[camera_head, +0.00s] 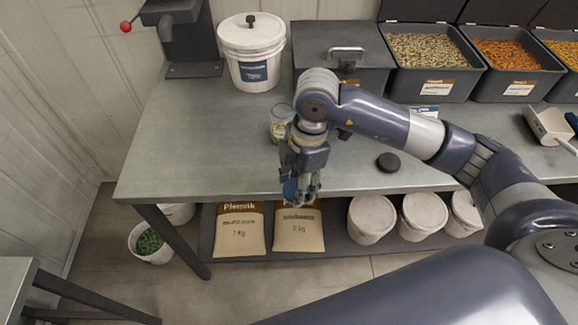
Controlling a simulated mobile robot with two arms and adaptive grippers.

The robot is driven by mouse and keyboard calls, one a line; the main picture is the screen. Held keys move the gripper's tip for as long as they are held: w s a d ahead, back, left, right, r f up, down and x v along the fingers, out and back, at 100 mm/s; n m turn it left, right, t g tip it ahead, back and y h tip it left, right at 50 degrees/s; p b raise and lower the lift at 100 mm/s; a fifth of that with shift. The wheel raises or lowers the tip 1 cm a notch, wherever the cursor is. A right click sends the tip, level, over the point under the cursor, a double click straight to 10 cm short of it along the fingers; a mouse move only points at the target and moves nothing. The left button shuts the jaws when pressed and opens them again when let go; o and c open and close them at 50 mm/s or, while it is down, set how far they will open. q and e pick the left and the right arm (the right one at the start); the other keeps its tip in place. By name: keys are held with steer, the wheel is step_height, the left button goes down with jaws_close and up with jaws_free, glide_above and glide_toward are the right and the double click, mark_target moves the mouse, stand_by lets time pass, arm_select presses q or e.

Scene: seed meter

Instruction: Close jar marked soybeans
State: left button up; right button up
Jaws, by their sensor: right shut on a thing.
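A small glass jar (281,124) with pale contents stands on the grey table, partly hidden behind my right arm's wrist. I cannot read a label on it or tell whether it has a lid. My right gripper (301,192) points down at the table's front edge, nearer to me than the jar. A dark round disc (388,162) lies on the table to the right of the gripper. My left gripper is out of view.
Paper sacks (241,228) and white tubs (371,217) fill the lower shelf. The table's left part is clear.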

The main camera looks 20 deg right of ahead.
steer(key=s+b, duration=0.1)
steer(key=s, duration=0.5)
steer(key=shift+s+a+r, duration=0.2)
steer(key=shift+s+r, duration=0.15)
steer(key=shift+s, duration=0.05)
steer(key=w+d+r+m+t+h, duration=0.1)
steer(key=d+r+m, duration=0.3)
steer(key=m, duration=1.5)
steer(key=shift+w+d+r+t, duration=0.15)
steer(key=shift+w+d+t, duration=0.15)
steer(key=shift+w, duration=0.25)
